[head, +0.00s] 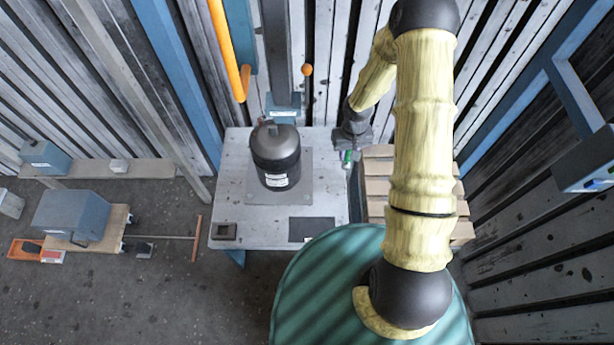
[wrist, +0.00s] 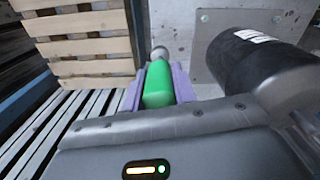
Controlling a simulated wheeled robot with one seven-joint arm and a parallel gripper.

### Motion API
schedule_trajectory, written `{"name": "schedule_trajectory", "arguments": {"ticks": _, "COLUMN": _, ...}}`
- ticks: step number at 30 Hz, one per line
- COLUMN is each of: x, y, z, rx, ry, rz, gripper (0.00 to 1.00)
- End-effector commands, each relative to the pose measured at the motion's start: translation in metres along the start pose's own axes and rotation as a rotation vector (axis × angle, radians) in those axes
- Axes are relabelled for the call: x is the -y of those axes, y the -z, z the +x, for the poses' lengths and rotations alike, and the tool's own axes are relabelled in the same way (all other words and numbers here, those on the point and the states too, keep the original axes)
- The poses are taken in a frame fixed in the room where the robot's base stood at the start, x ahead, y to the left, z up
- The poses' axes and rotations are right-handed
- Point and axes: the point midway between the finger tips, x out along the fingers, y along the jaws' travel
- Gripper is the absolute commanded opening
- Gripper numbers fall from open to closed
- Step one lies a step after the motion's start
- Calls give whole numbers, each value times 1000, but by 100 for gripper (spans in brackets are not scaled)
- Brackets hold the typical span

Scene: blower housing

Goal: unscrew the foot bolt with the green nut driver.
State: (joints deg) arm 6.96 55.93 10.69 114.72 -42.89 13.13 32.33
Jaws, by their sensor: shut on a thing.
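My gripper (head: 348,157) is at the right edge of the grey table, right of the black blower housing (head: 275,168). In the wrist view its two lilac fingers (wrist: 158,88) are shut on the green nut driver (wrist: 158,82), one on each side of the handle. A round grey end of the driver (wrist: 159,53) points away from me. The housing also shows at the right of the wrist view (wrist: 265,65), on a grey base plate (wrist: 215,48). Small bolt heads (wrist: 205,18) show at the plate's far edge, apart from the driver. I cannot tell which is the foot bolt.
The grey table (head: 230,190) carries a small dark square block (head: 224,231) and a dark mat (head: 311,229) at its near side. Wooden pallets (head: 378,180) stand right of the table. An orange ball (head: 307,70) hangs behind the housing. The table's left part is clear.

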Motion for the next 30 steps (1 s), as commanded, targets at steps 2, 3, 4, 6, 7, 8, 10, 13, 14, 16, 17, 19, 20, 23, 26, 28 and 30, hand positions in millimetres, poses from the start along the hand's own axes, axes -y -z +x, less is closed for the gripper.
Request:
{"name": "schedule_trajectory", "arguments": {"ticks": 2, "x": 9, "y": 2, "z": 9, "rx": 0, "ry": 0, "rz": -130, "gripper": 0}}
{"name": "schedule_trajectory", "arguments": {"ticks": 3, "x": 13, "y": 2, "z": 13, "rx": 0, "ry": 0, "rz": -208, "gripper": 0}}
{"name": "schedule_trajectory", "arguments": {"ticks": 4, "x": 17, "y": 3, "z": 16, "rx": 0, "ry": 0, "rz": -271, "gripper": 0}}
{"name": "schedule_trajectory", "arguments": {"ticks": 6, "x": 25, "y": 4, "z": 24, "rx": 0, "ry": 0, "rz": -426, "gripper": 0}}
{"name": "schedule_trajectory", "arguments": {"ticks": 7, "x": 29, "y": 4, "z": 27, "rx": 0, "ry": 0, "rz": -492, "gripper": 0}}
{"name": "schedule_trajectory", "arguments": {"ticks": 8, "x": 33, "y": 5, "z": 30, "rx": 0, "ry": 0, "rz": -558, "gripper": 0}}
{"name": "schedule_trajectory", "arguments": {"ticks": 10, "x": 41, "y": 5, "z": 38, "rx": 0, "ry": -1, "rz": -714, "gripper": 0}}
{"name": "schedule_trajectory", "arguments": {"ticks": 13, "x": 55, "y": 6, "z": 48, "rx": 1, "ry": -1, "rz": -938, "gripper": 0}}
{"name": "schedule_trajectory", "arguments": {"ticks": 14, "x": 59, "y": 6, "z": 52, "rx": 1, "ry": -1, "rz": -1006, "gripper": 0}}
{"name": "schedule_trajectory", "arguments": {"ticks": 16, "x": 68, "y": 6, "z": 59, "rx": 1, "ry": -1, "rz": -1161, "gripper": 0}}
{"name": "schedule_trajectory", "arguments": {"ticks": 17, "x": 72, "y": 6, "z": 62, "rx": 1, "ry": -1, "rz": -1227, "gripper": 0}}
{"name": "schedule_trajectory", "arguments": {"ticks": 19, "x": 80, "y": 6, "z": 70, "rx": 1, "ry": 0, "rz": -1379, "gripper": 0}}
{"name": "schedule_trajectory", "arguments": {"ticks": 20, "x": 83, "y": 5, "z": 72, "rx": 1, "ry": 0, "rz": -1443, "gripper": 0}}
{"name": "schedule_trajectory", "arguments": {"ticks": 23, "x": 94, "y": 5, "z": 82, "rx": 0, "ry": 0, "rz": -1647, "gripper": 0}}
{"name": "schedule_trajectory", "arguments": {"ticks": 26, "x": 103, "y": 3, "z": 91, "rx": 0, "ry": 2, "rz": -1836, "gripper": 0}}
{"name": "schedule_trajectory", "arguments": {"ticks": 28, "x": 110, "y": 2, "z": 97, "rx": 0, "ry": 3, "rz": -1959, "gripper": 0}}
{"name": "schedule_trajectory", "arguments": {"ticks": 30, "x": 116, "y": 2, "z": 101, "rx": 0, "ry": 3, "rz": -2068, "gripper": 0}}
